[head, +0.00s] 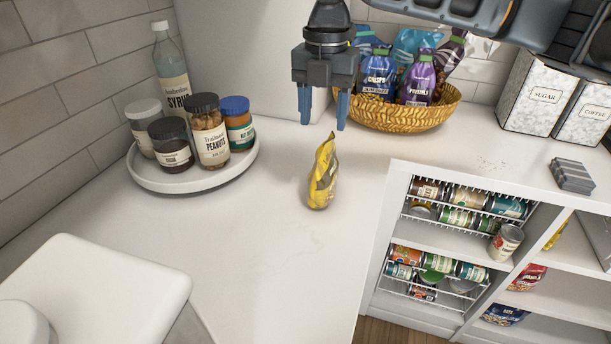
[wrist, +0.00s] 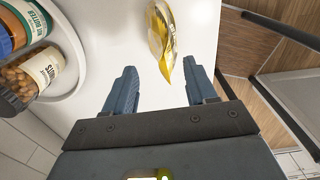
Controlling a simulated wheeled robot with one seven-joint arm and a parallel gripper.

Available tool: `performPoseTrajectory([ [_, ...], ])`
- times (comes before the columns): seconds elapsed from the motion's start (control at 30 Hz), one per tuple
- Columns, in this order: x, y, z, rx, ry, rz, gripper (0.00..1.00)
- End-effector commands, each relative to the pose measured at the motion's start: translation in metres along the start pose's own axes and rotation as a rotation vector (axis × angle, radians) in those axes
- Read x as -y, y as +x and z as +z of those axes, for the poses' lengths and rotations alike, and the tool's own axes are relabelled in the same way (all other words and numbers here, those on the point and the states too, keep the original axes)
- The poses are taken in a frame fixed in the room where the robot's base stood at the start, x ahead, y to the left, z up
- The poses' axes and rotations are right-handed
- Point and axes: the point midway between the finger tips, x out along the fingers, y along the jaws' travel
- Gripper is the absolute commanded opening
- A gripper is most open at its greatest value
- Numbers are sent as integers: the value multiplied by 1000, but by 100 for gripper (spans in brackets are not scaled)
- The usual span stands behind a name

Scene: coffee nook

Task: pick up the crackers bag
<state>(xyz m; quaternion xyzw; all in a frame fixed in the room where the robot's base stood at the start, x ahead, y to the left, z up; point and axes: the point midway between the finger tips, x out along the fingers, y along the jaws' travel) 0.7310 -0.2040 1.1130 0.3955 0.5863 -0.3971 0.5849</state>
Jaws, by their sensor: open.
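A yellow bag (head: 323,174), which I take to be the crackers bag, stands upright by itself on the white counter (head: 262,250). Its label cannot be read. My gripper (head: 337,108) points down above and behind the bag, with its blue fingers apart and nothing between them. In the wrist view the yellow bag (wrist: 162,40) lies beyond the fingertips of my gripper (wrist: 163,82), roughly in line with the gap and not touched.
A round white tray (head: 194,183) with several jars and a syrup bottle (head: 171,70) stands left. A wicker basket (head: 405,117) of snack bags is behind, right of my gripper. Canisters (head: 541,95) stand back right. Counter around the bag is clear; open shelves (head: 400,225) lie front right.

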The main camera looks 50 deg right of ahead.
Motion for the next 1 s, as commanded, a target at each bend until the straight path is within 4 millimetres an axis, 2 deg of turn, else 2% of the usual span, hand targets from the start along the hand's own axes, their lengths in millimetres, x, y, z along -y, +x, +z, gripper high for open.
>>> performPoseTrajectory([
  [0.33, 3, 33, 1, 0, 1, 0, 56],
  [0.6, 5, 70, 2, -1, 0, 0, 56],
  [0.9, 5, 75, 2, 0, 0, 2, 56],
  [1.0, 5, 75, 2, 0, 0, 2, 48],
])
